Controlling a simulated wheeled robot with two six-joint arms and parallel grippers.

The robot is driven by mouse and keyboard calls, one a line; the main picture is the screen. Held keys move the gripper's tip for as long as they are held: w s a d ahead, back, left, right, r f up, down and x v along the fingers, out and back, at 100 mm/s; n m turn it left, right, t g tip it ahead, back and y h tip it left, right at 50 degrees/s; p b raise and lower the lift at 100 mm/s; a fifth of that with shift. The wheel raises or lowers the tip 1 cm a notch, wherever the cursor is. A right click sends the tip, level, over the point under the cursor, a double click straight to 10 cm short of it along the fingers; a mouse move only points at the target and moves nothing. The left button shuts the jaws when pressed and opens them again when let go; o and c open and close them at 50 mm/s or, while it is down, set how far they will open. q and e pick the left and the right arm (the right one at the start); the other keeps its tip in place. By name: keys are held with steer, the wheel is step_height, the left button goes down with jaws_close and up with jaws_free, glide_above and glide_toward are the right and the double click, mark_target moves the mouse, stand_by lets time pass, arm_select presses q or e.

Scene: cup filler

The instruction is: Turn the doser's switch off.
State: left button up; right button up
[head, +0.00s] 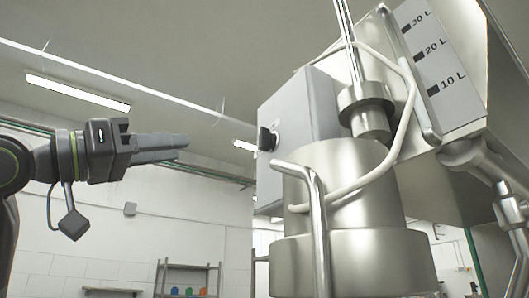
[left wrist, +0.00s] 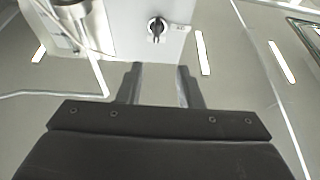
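The doser is a large steel machine with a grey control box (head: 297,125). Its switch (head: 267,138) is a black rotary knob on the box's left face. In the left wrist view the switch (left wrist: 156,28) sits on a pale panel, its handle close to upright in the picture, with a small label beside it. My left gripper (head: 186,141) is left of the switch at about its height, pointing at it with a clear gap between. In the left wrist view its two fingers (left wrist: 160,72) are apart with nothing between them. My right gripper does not show.
The steel cylinder (head: 345,185) and a bent pipe (head: 318,220) stand in front of and below the box. A pale hose (head: 410,95) loops around it. A hopper marked in litres (head: 435,60) is at the right. The air between gripper and switch is free.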

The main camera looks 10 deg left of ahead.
arm_select(q)
steer(key=p, duration=0.7)
glide_toward(259, 137)
steer(key=x, duration=0.9)
steer(key=shift+w+d+r, duration=0.1)
steer(key=shift+d, duration=0.05)
jaws_close()
